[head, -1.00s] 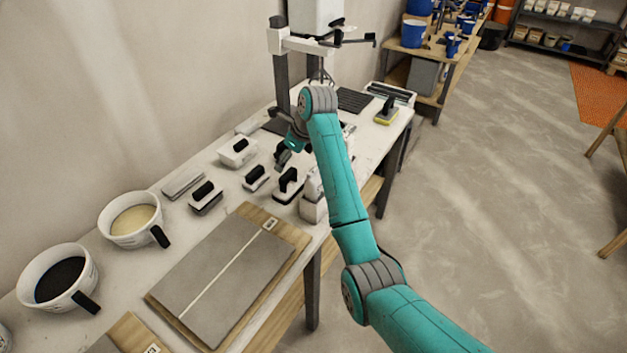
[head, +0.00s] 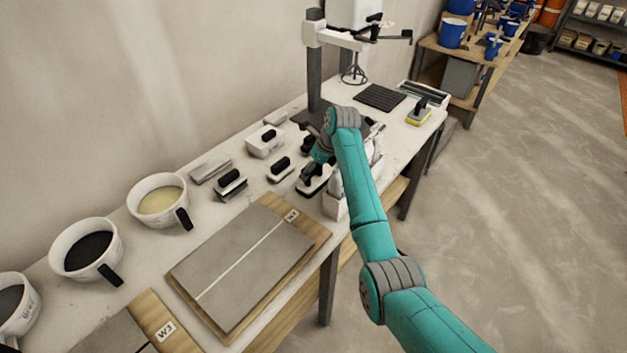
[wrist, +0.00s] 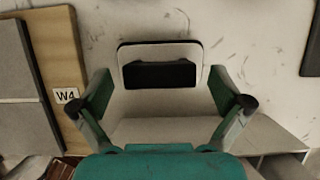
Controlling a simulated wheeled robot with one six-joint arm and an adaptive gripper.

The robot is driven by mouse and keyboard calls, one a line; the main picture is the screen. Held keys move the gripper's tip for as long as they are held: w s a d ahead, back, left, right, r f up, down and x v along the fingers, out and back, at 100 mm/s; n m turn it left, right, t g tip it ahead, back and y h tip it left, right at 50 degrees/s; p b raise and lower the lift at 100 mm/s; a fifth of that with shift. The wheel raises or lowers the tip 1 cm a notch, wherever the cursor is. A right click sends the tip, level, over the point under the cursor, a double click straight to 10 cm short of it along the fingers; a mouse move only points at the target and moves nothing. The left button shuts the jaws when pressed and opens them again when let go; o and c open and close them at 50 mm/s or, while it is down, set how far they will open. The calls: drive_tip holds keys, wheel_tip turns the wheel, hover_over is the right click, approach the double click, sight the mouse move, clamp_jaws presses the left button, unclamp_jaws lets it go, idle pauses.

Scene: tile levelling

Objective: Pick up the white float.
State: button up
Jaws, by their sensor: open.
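The white float (wrist: 198,62) has a pale rounded plate and a black handle, and lies on the worktable in the wrist view. It is ahead of my open gripper (wrist: 168,103), whose fingers spread to either side, with nothing visibly held between them.
Other black-handled tools stand close by: a white block (head: 262,149), a small one (head: 279,175) and a grey one (head: 226,193).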

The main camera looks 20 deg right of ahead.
drive_tip(key=shift+w+a+f, duration=0.15)
drive_tip(key=shift+w+f, duration=0.05)
drive_tip(key=shift+f, duration=0.35)
drive_tip(key=c, duration=1.4)
drive_tip(key=shift+r, duration=0.1)
wheel_tip(320, 180, up, 10)
drive_tip(key=shift+f, duration=0.1)
drive_tip(key=shift+a, duration=0.1)
